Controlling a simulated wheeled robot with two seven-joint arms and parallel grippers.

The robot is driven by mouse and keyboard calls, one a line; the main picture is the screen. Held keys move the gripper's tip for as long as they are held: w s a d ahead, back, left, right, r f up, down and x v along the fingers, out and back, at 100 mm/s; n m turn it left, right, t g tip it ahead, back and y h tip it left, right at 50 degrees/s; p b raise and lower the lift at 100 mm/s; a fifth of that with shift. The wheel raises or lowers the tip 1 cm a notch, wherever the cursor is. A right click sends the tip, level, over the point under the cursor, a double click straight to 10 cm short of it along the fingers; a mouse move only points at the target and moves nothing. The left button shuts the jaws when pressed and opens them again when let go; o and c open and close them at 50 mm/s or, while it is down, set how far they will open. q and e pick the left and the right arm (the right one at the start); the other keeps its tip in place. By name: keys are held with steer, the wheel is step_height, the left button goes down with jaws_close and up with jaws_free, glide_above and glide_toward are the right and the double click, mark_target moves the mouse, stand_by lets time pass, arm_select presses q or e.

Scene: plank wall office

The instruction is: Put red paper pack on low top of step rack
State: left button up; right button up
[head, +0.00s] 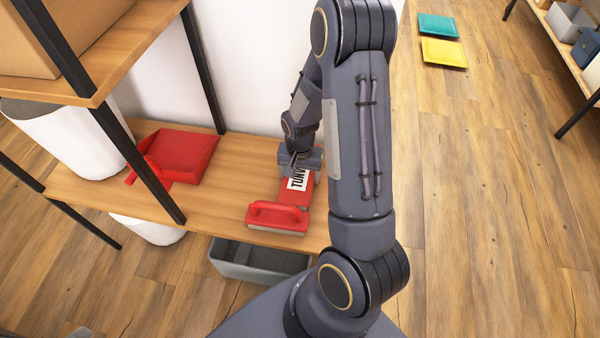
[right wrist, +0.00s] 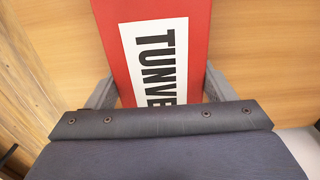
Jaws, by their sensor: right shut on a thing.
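The red paper pack (head: 297,184) has a white label reading "TUNV" and lies over the low top (head: 232,190) of the step rack, a wooden board. My right gripper (head: 301,165) is shut on the pack from above, at its far part. In the right wrist view, the pack (right wrist: 160,45) sits between the two fingers of the gripper (right wrist: 160,88), with wood behind it. I cannot tell whether the pack touches the board or hangs just above it. My left gripper is not in view.
A red brush (head: 278,216) lies close in front of the pack. A red dustpan (head: 185,153) lies further left on the board. A cardboard box (head: 70,35) stands on the higher level. A grey crate (head: 258,260) is below. Teal (head: 438,25) and yellow (head: 443,52) trays lie on the floor.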

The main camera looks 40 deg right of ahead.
mark_target(300, 172)
steer(key=shift+f, duration=0.1)
steer(key=o, duration=0.8)
steer(key=shift+f, duration=0.1)
steer(key=o, duration=0.5)
steer(key=shift+r, duration=0.35)
step_height(300, 172, up, 11)
steer(key=p, duration=0.3)
steer(key=s+a+r+n+t+y, duration=0.1)
steer(key=s+a+r+n+t, duration=0.1)
steer(key=s+a+r+n, duration=0.1)
steer(key=s+a+r+n+t+y, duration=0.1)
steer(key=s+a+r+n, duration=0.1)
steer(key=s+a+r, duration=0.4)
steer(key=s+a+r+n+t+y, duration=0.1)
steer(key=s+a+r+n+t, duration=0.1)
steer(key=s+a+r, duration=0.3)
steer(key=shift+s+a+r+n+t+y, duration=0.1)
steer(key=shift+s+r+n+t+y, duration=0.1)
steer(key=shift+r+n, duration=0.35)
steer(key=shift+s+r+n+t+y, duration=0.15)
steer(key=shift+r+n+y, duration=0.1)
steer(key=shift+r, duration=0.55)
